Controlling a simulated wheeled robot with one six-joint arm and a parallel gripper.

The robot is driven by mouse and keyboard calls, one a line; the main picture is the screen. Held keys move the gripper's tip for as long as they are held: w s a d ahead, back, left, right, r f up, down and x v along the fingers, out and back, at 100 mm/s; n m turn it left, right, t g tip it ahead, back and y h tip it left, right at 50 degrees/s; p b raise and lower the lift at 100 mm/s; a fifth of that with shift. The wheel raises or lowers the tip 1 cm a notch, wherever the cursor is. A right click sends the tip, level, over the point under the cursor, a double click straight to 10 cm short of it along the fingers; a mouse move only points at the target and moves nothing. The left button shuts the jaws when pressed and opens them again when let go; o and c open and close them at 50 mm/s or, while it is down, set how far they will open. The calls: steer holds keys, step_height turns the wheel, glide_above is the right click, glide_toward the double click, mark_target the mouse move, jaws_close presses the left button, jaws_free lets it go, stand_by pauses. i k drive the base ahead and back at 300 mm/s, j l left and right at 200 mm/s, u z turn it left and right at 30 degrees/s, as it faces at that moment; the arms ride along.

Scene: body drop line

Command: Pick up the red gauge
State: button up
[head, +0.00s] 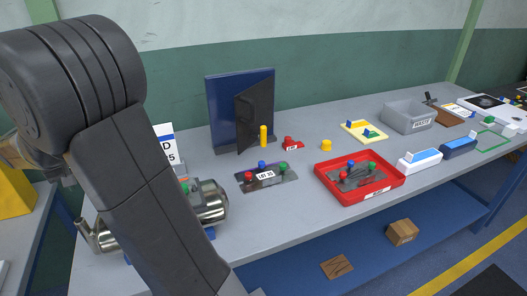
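A small red piece with a raised knob and a white label (292,144) sits on the grey table, right of the yellow post. It looks like the red gauge, but its label is too small to read surely. Nothing touches its visible sides. My dark arm fills the left side of the head view, and my gripper is not visible.
A blue panel with a black plate (224,108) and a yellow post (263,136) stand behind-left. A yellow cylinder (326,145) is close on the right. In front are a grey plate with coloured knobs (249,187) and a red tray (382,195). A metal cylinder (212,202) is beside my arm.

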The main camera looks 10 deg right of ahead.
mark_target(288, 145)
steer(key=l+z, duration=0.2)
steer(key=z, duration=0.15)
steer(key=l+z, duration=0.5)
steer(key=z, duration=0.2)
steer(key=i+l, duration=0.15)
steer(key=l, duration=0.15)
steer(key=i+l+z, duration=0.1)
steer(key=l, duration=0.25)
steer(key=i+u, duration=0.15)
steer(key=i, duration=0.15)
steer(key=i+l+u, duration=0.1)
steer(key=i, duration=0.2)
